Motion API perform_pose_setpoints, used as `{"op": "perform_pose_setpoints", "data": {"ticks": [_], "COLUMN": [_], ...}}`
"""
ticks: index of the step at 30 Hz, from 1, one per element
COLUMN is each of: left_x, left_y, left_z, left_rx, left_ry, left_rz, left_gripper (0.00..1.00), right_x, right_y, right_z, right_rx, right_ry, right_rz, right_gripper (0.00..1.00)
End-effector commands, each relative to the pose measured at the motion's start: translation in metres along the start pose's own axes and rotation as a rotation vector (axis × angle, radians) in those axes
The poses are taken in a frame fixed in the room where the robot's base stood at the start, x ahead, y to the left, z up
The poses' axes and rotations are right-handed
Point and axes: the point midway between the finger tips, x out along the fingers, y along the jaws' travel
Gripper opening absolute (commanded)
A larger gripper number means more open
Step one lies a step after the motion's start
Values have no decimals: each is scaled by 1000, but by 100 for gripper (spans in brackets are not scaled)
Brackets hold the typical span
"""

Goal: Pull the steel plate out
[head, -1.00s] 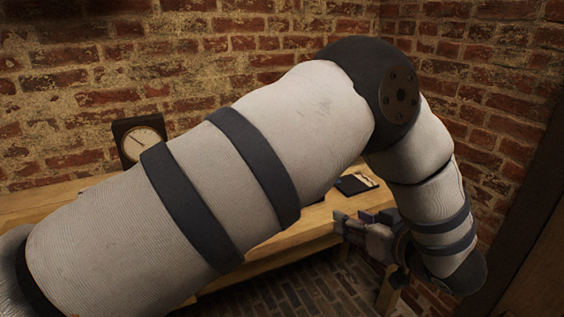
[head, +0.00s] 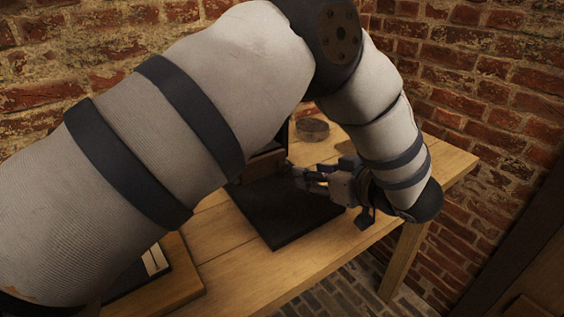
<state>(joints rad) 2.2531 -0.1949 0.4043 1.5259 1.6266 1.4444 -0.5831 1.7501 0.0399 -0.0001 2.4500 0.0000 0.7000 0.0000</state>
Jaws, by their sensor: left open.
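My left gripper (head: 308,180) is open above the right part of a dark flat tray or mat (head: 285,225) on the wooden table. Its fingers point left, toward a brown block-like thing (head: 265,164) at the back of the dark tray. I cannot tell whether the fingers touch it. I cannot make out the steel plate for certain; my left arm hides much of the table. My right gripper is out of view.
A round dark jar or dish (head: 312,129) stands behind the gripper. A wooden board (head: 180,286) with a dark panel and pale strips lies at the lower left. The table (head: 440,160) is clear at the right; brick walls stand behind.

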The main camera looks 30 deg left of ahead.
Motion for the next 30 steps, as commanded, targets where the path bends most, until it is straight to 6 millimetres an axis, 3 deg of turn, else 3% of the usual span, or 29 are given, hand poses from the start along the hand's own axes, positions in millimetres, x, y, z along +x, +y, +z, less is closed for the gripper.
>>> {"op": "perform_pose_setpoints", "data": {"ticks": [6, 12, 23, 28, 30], "left_x": [58, 95, 105, 105, 104], "left_y": [-1, -1, 0, 0, 0], "left_z": [1, 1, 0, 0, 0], "left_rx": [0, 0, 0, 0, 0], "left_ry": [-1, -1, -1, -1, 0], "left_rz": [-5, -3, 0, 0, 0], "left_gripper": [40, 40, 40, 4, 0], "right_x": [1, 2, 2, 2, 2], "right_y": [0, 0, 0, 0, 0], "right_z": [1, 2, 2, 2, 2], "right_rx": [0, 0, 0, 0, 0], "right_ry": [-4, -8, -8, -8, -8], "right_rz": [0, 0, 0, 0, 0], "right_gripper": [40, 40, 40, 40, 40]}}
